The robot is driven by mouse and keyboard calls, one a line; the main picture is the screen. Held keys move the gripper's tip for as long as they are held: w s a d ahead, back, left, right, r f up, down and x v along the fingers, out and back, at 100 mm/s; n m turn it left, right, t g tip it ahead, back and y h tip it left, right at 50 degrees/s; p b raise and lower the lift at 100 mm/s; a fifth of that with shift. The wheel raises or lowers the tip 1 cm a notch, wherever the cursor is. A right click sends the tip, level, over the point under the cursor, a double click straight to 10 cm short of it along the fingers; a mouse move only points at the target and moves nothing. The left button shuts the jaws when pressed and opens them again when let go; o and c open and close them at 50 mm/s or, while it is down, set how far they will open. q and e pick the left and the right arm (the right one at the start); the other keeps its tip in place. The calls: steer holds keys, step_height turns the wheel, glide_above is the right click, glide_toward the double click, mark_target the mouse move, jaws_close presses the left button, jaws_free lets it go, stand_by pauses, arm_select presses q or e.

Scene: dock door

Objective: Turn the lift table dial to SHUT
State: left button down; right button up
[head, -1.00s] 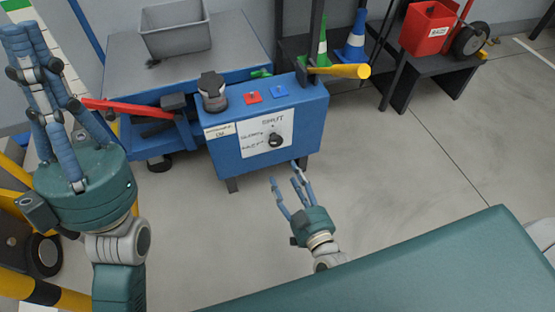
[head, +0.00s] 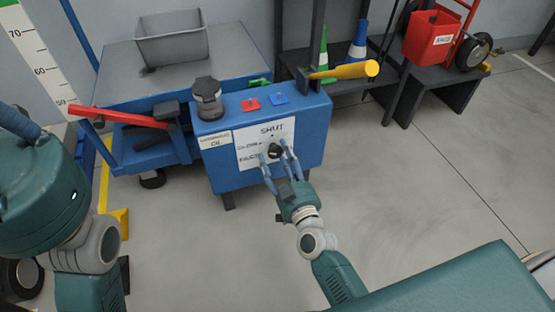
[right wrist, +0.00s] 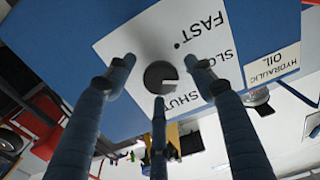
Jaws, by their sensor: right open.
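The black dial (head: 274,150) sits on a white label plate (head: 246,162) on the front of the blue lift table control box (head: 310,150). The plate reads SHUT at the top, with SLOW and FAST at the left. My right gripper (head: 276,156) is open, its fingers spread around the dial in the head view. In the right wrist view the dial (right wrist: 158,76) shows between the fingertips with a white mark on it; contact is not clear. The mark's exact label is hard to tell. My left gripper's hand (head: 38,195) is at the left edge, its fingertips out of view.
A yellow handle (head: 350,71) sticks out at the right. A red lever (head: 120,116) lies left. The floor in front is clear.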

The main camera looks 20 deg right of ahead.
steer(key=shift+w, duration=0.25)
steer(key=shift+c, duration=0.2)
steer(key=c, duration=1.1)
steer(key=shift+s, duration=0.1)
